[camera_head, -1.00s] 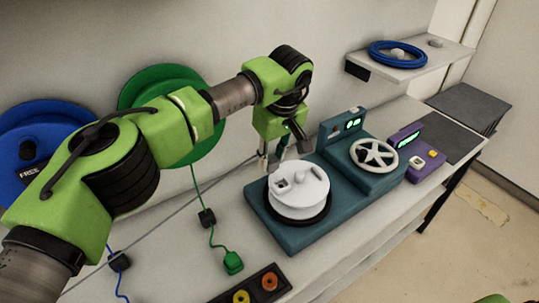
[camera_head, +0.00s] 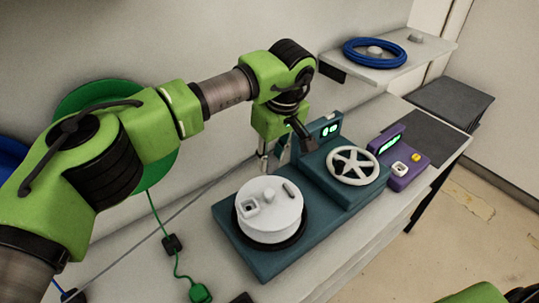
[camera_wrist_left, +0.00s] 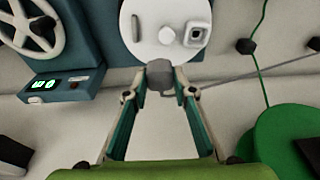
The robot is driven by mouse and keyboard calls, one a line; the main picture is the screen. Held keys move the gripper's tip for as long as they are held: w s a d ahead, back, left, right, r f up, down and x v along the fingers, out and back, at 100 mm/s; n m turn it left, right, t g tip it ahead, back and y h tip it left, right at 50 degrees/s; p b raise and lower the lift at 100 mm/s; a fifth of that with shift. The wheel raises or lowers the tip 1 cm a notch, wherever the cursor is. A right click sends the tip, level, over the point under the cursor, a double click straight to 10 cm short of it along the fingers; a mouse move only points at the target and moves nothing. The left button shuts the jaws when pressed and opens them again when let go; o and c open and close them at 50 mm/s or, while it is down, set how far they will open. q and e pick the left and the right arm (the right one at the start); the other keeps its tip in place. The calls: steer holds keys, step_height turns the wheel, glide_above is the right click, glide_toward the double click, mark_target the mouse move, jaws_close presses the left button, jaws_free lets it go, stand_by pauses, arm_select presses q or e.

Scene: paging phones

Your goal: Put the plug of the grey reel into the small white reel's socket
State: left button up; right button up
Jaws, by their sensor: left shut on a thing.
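The small white reel (camera_head: 268,215) sits on the front part of a teal machine base (camera_head: 240,255). Its square socket (camera_head: 249,206) faces up on its top. The socket also shows in the left wrist view (camera_wrist_left: 195,36), to the right on the white disc. My left gripper (camera_head: 267,166) is just behind the reel in the head view, apart from the socket. It is shut on the grey plug (camera_wrist_left: 160,76), which shows between the fingertips in the wrist view, near the reel's rim. A grey cable (camera_head: 150,238) trails to the lower left. The grey reel is not visible.
A spoked handwheel (camera_head: 353,166) and a raised display block (camera_head: 328,129) stand on the machine. A purple device (camera_head: 400,167) is to the right. A green reel (camera_head: 88,98) is on the wall, its green plug (camera_head: 200,293) on the bench. A shelf holds a blue coil (camera_head: 375,53).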

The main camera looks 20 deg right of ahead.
arm_select(q)
steer(key=shift+s+a+r, duration=0.15)
steer(key=shift+s+a, duration=0.2)
steer(key=shift+a, duration=0.15)
steer(key=s+a+b, duration=0.2)
steer(key=a+b, duration=0.1)
steer(key=a, duration=0.2)
steer(key=shift+s+a+f, duration=0.3)
steer(key=shift+s+a, duration=0.05)
steer(key=shift+a, duration=0.05)
stand_by(0.5)
steer(key=shift+f+b, duration=0.1)
steer(key=shift+b, duration=0.2)
